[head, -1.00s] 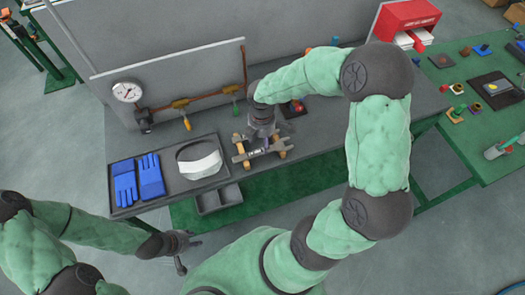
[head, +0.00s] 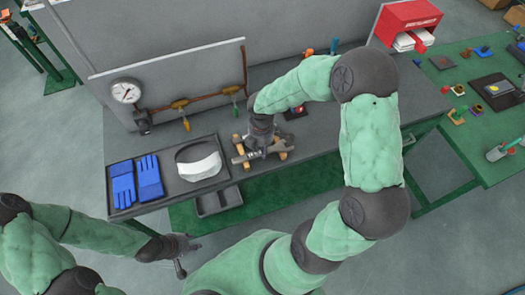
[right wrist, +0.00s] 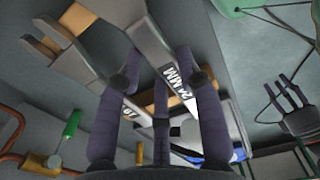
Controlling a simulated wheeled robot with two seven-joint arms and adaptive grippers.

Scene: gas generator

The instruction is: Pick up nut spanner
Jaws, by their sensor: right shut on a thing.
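Grey spanners lie over a rack with wooden pegs (head: 279,141) on the grey bench. My right gripper (head: 260,143) is at the rack and shut on a spanner, whose end (head: 240,158) sticks out to the left in the head view. In the right wrist view this nut spanner (right wrist: 150,42) is marked 24 MM and runs between my dark fingers (right wrist: 160,100). A second, smaller spanner (right wrist: 90,77) lies beside it. Whether the held spanner is clear of the rack cannot be told. My left gripper (head: 186,256) is open and empty in front of the bench.
A tray (head: 126,208) with blue gloves (head: 137,180) and a white-and-grey visor (head: 200,166) is left of the rack. A gauge (head: 126,92) and pipes with valves (head: 183,104) stand behind. An open grey bin (head: 219,200) hangs at the bench front.

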